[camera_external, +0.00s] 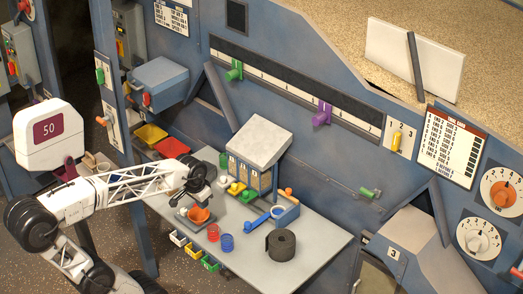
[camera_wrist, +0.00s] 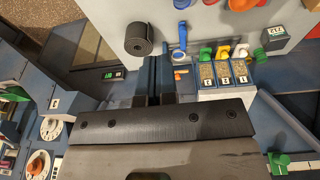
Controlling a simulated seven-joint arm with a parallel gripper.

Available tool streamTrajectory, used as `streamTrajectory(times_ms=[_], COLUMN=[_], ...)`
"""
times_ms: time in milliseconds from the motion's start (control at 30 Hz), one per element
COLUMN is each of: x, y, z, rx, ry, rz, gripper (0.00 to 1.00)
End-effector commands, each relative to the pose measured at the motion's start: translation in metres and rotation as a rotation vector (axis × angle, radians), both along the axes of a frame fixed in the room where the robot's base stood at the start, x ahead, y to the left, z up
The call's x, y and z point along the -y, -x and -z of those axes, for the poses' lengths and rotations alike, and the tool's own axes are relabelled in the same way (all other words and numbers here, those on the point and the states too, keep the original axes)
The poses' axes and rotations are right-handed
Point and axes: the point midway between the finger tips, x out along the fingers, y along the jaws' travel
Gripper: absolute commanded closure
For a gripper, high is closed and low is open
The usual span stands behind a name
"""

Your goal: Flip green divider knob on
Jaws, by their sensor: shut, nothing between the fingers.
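Several green knobs show, and I cannot tell for certain which one is the divider knob. My gripper (camera_external: 198,196) is over the left part of the table, near an orange bowl. Its fingers (camera_wrist: 154,62) are shut and empty, apart from the knobs.
The grey chute box (camera_external: 258,137) stands at the table's back.

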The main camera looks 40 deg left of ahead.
Motion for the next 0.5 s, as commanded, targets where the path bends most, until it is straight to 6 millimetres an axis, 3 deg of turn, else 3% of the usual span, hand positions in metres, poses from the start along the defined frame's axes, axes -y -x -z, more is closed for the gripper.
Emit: streamTrajectory(times_ms=[500], x=[-0.03], y=[-0.092], z=[-0.07], rx=[-0.016], ry=[0.054], rz=[-0.017], gripper=[1.0])
